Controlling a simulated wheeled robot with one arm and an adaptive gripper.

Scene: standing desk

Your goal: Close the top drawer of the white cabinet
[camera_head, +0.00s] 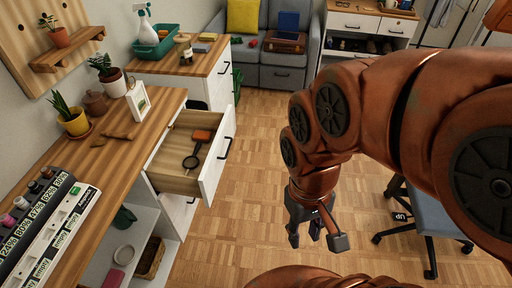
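The top drawer (217,158) of the white cabinet under the wooden desk top is pulled out to the right. Its white front has a dark bar handle (226,148). Inside lie an orange-brown item (202,135) and a black magnifier-like object (193,160). My gripper (314,238) hangs over the parquet floor, right of the drawer front and lower in the picture, apart from it. Its dark fingers look spread, with nothing between them.
A second white cabinet (222,80) with a wooden top stands behind the drawer. A blue chair (438,212) is on the right. Parquet floor (245,215) lies clear between drawer and gripper.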

